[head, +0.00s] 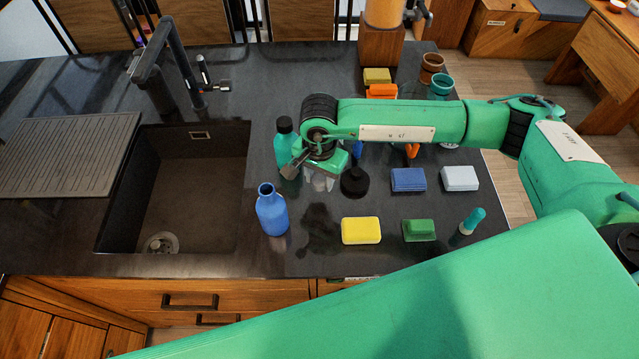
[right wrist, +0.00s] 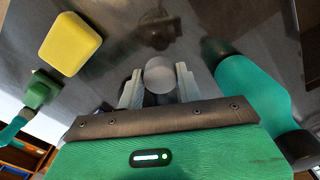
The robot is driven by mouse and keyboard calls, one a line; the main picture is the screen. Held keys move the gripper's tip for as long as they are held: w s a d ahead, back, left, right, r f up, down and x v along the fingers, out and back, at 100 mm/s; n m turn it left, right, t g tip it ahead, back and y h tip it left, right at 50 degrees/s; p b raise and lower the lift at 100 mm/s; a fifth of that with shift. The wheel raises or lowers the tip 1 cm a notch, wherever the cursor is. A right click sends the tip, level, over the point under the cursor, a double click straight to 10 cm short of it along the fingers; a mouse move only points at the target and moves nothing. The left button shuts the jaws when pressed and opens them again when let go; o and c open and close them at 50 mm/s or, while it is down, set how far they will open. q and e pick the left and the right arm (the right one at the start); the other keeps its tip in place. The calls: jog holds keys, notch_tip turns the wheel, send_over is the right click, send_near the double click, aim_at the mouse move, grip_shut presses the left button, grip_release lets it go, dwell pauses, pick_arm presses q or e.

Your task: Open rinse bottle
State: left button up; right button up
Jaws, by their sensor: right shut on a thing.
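A blue bottle (head: 271,212) stands upright right of the sink, with no cap on its neck and its mouth open. A teal bottle (head: 286,150) with a black cap stands upright behind it; it also shows at right in the right wrist view (right wrist: 252,95). My right gripper (head: 320,182) is right of both bottles. In the right wrist view its fingers are shut on a small round grey piece (right wrist: 160,75), which looks like a cap. Which bottle is the rinse bottle, I cannot tell. My left gripper is out of view.
A black conical thing (head: 354,181) stands right of my right gripper. The sink (head: 125,205) is left. Bare counter lies before the gripper.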

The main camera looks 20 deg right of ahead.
aim_at(320, 198)
jog(key=shift+f, duration=0.7)
notch_tip(320, 198, down, 4)
jog(key=shift+p, duration=0.85)
jog(key=shift+f, duration=0.1)
jog(key=shift+f, duration=0.15)
jog(key=o, duration=1.1)
